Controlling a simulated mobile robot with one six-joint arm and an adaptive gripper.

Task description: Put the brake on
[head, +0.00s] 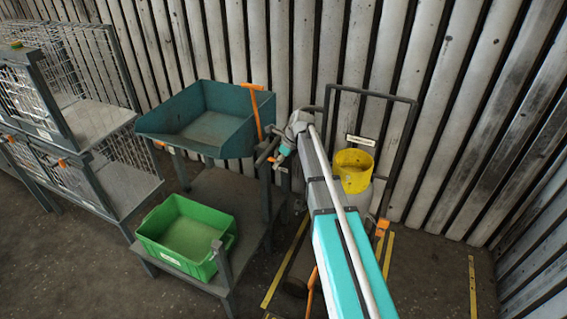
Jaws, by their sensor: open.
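An orange lever (257,112) stands upright, tilted slightly, at the right side of the teal bin, with a short bent top. My gripper (267,157) is open and empty, just below and right of this lever's lower end. I cannot tell if they touch. Another orange part (381,228) sits low on the dark-framed trolley (414,135) at the right. A third orange bar (311,290) rises near the floor beside my arm. No label shows which orange part is the brake. My arm hides part of the trolley and floor.
A teal bin (165,120) and a green crate (150,229) sit on a grey stand. A yellow-topped container (353,160) stands on the trolley. Wire-mesh cages (95,60) are at the left. Yellow floor lines (473,285) and free floor lie at the right, before a slatted wall.

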